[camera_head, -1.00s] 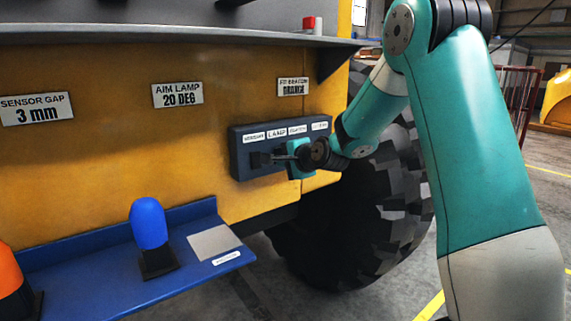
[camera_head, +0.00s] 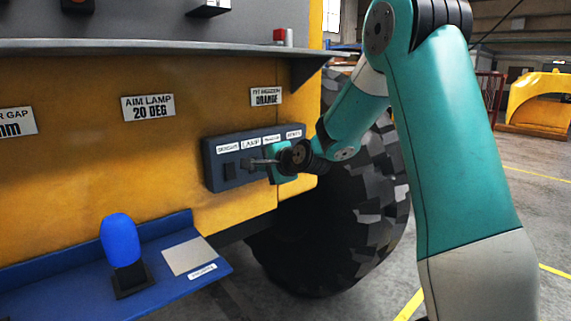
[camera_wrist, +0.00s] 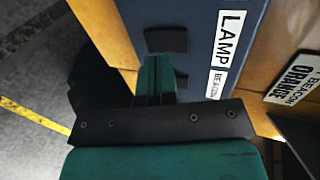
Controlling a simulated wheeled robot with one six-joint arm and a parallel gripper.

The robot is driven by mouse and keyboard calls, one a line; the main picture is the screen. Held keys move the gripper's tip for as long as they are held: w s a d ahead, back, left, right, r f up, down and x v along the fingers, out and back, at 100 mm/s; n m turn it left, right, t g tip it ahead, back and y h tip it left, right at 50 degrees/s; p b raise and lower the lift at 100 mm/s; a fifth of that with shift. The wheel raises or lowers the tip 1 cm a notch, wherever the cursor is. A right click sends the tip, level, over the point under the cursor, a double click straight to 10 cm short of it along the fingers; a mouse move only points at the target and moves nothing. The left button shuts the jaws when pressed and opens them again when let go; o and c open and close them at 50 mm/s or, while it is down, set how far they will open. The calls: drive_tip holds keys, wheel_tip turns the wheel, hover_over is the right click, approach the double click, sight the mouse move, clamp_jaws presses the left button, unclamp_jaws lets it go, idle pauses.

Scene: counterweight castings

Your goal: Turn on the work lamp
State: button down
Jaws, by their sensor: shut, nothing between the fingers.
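The dark switch panel (camera_head: 212,172) is on the yellow machine side, with a row of white labels along its top. The LAMP label (camera_head: 251,144) also shows in the wrist view (camera_wrist: 230,38). Beside it there is a dark switch (camera_wrist: 166,39). My gripper (camera_head: 253,161) is shut and empty in front of the panel, below the LAMP label. In the wrist view its closed fingers (camera_wrist: 155,60) end close to the LAMP switch; I cannot tell whether they touch. The BEACON switch (camera_wrist: 181,80) is partly hidden behind the fingers. No lamp light is identifiable.
A blue shelf (camera_head: 60,285) with a blue domed object (camera_head: 121,240) and a pale plate (camera_head: 189,257) juts out below left. A grey ledge (camera_head: 150,46) runs above. A large tyre (camera_head: 340,235) stands behind my arm. Open floor lies to the right.

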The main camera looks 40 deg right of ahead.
drive_tip(key=b+v, duration=0.3)
drive_tip(key=v, duration=0.8)
drive_tip(key=shift+s+r, duration=0.2)
drive_tip(key=shift+s, duration=0.15)
drive_tip(key=shift+a, duration=0.2)
drive_tip(key=shift+w+d+r+g+p, duration=0.1)
drive_tip(key=shift+w+r+g+p, duration=0.05)
drive_tip(key=shift+g+p, duration=0.55)
drive_tip(key=shift+w+d+r+g+p, duration=0.1)
drive_tip(key=shift+w+r+g+p, duration=0.1)
drive_tip(key=shift+g+p, duration=0.45)
